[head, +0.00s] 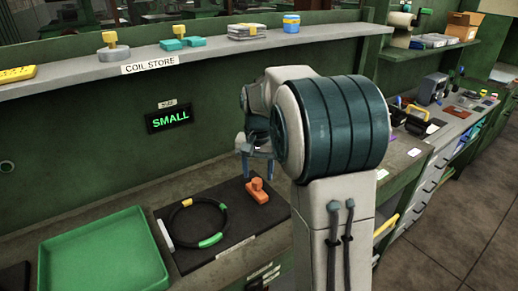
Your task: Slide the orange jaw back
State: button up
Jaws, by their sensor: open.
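The orange jaw (257,191) sits at the right part of a dark mat (186,260) on the green bench. A black ring (224,218) with yellow, green and pale bands lies on the mat just left of the jaw. My gripper (256,168) is just above and behind the orange jaw, pointing down, open. My arm hides part of the gripper, and I cannot tell whether the fingers touch the jaw.
A green tray (103,252) stands left of the mat. A shelf (90,70) labelled COIL STORE runs above, holding several small items. A lit sign (170,118) reads SMALL on the back panel. A cluttered counter (440,125) lies to the right.

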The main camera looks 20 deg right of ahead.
aim_at(259, 180)
notch_tip(259, 180, up, 12)
jog(key=shift+f, duration=0.15)
jog(key=shift+s, duration=0.1)
dwell(0.4)
jog(key=s+a+f+n+t, duration=0.1)
jog(key=s+f, duration=0.4)
jog(key=s, duration=0.6)
jog(key=s+a+f+n+t, duration=0.2)
jog(key=s+a+f+n, duration=0.2)
jog(key=s, duration=0.8)
notch_tip(259, 180, down, 2)
jog(key=shift+s+f+n, duration=0.2)
jog(key=shift+f+n, duration=0.05)
jog(key=shift+n, duration=0.15)
